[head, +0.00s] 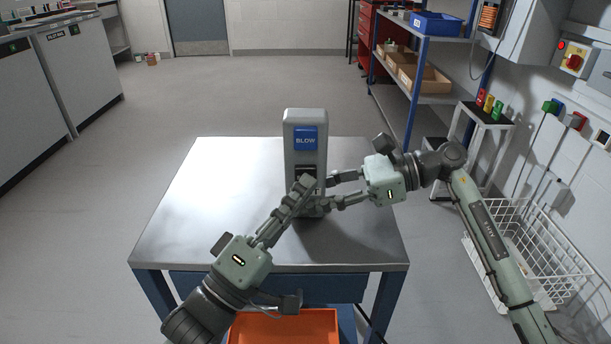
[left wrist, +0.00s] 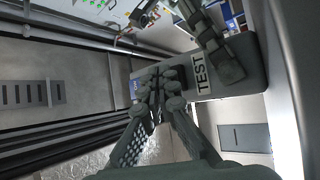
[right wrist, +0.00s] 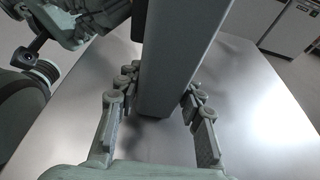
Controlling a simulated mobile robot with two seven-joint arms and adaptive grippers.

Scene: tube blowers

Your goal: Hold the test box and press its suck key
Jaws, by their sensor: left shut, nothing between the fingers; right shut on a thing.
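The test box (head: 305,125) is a tall grey box standing upright on the metal table. Its front has a blue key marked BLOW (head: 306,139) near the top and a dark area lower down, partly covered by my left gripper. I cannot read a suck key. My left gripper (head: 307,182) is shut and empty, its fingertips at the box's front, below the blue key; contact is unclear. In the left wrist view the box (left wrist: 247,66) shows a TEST label. My right gripper (head: 322,194) is shut on the box's lower part, with fingers on both sides in the right wrist view (right wrist: 160,88).
The metal table (head: 190,215) is otherwise clear. An orange tray (head: 300,328) sits low at the table's front. A white wire basket (head: 540,245), a small stand (head: 480,118) and shelving with bins (head: 425,75) are on the right.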

